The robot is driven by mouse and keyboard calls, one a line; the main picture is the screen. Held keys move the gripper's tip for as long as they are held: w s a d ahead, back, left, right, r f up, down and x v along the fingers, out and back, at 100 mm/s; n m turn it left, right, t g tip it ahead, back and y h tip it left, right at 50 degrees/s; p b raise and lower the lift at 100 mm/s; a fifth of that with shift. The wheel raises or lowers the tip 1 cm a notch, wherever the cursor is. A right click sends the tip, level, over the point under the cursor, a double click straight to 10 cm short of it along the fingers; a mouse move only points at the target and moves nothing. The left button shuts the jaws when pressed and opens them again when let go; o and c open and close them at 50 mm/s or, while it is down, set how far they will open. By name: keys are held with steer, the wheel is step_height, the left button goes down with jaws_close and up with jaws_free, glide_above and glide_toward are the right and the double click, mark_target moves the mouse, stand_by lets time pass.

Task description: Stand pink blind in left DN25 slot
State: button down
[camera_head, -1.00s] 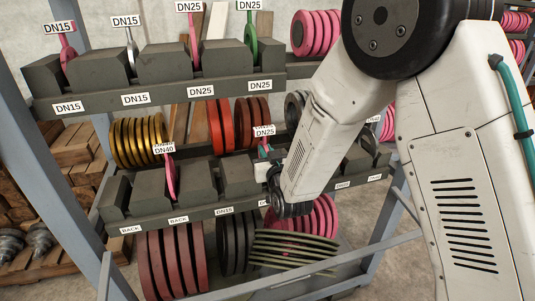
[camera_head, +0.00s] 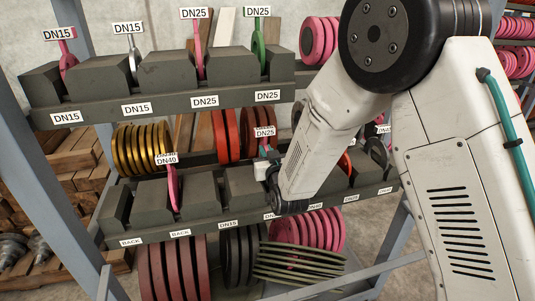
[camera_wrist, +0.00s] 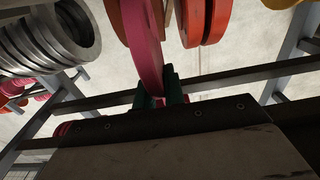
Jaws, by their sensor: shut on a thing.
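My gripper (camera_wrist: 161,92), with green fingers, is shut on a pink blind (camera_wrist: 146,45) in the wrist view. In the head view my arm hides much of it; a DN25 tag (camera_head: 265,132) shows above the teal fingertips (camera_head: 268,153), over the lower row of blocks. The upper rack has two DN25 labels. Behind the left DN25 label (camera_head: 204,101), a pink DN25-tagged piece (camera_head: 199,50) stands upright between blocks. Behind the right DN25 label (camera_head: 267,95) stands a green one (camera_head: 258,45). The lower edge of the held blind is hidden.
The upper rack (camera_head: 160,103) also holds two DN15-tagged pieces at left. A pink DN40-tagged piece (camera_head: 173,188) stands in the lower rack (camera_head: 180,232). Gold discs (camera_head: 140,148) and orange-red discs (camera_head: 226,135) hang between the racks. A grey post (camera_head: 45,180) stands at left.

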steer(key=shift+d+f, duration=0.1)
steer(key=shift+f, duration=3.4)
steer(key=c, duration=1.5)
jaws_free()
steer(key=shift+c, duration=0.2)
steer(key=shift+o, duration=0.7)
steer(key=shift+f, duration=0.1)
steer(key=shift+s, duration=0.1)
